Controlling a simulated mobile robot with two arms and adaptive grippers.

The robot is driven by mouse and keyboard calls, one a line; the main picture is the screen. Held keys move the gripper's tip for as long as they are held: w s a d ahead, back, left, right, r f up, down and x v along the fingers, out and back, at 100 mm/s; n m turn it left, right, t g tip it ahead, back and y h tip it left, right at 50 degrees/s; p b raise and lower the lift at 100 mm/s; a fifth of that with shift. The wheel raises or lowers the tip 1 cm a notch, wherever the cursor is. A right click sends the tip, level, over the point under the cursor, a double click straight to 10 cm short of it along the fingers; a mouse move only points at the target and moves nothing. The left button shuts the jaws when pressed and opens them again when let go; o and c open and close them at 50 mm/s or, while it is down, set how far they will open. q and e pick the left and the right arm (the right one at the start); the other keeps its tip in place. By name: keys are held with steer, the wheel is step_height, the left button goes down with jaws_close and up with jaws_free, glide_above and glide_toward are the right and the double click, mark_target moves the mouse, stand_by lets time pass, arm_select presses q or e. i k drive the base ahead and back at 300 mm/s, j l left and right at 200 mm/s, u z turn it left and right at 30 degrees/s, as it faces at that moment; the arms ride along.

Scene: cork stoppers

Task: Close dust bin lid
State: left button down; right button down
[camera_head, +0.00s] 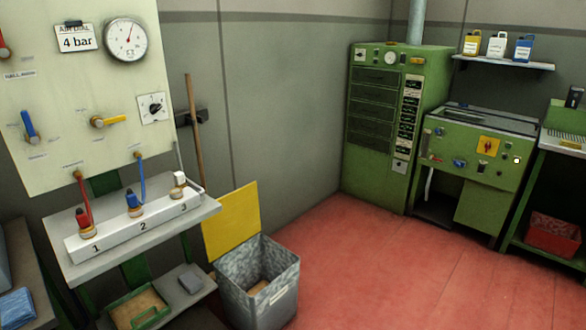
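The dust bin (258,300) is a grey, mottled metal box standing on the red floor at the lower middle. Its yellow lid (231,221) stands raised at the bin's back left edge, so the bin is open. Some brown material (257,287) and a dark item show inside the bin. A pale label is on its front right side. Neither of my grippers is in view.
A bench with a numbered white manifold (137,227) and a lower shelf stands close left of the bin. A wooden handle (194,130) leans on the wall behind. Green machines (385,140) stand at the back right. The red floor right of the bin is clear.

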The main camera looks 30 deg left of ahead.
mark_target(239, 219)
steer(key=i+u, duration=0.2)
steer(key=i, duration=0.4)
steer(key=i+u, duration=0.2)
steer(key=i, duration=0.35)
steer(key=i+l+u, duration=0.15)
steer(key=i, duration=0.45)
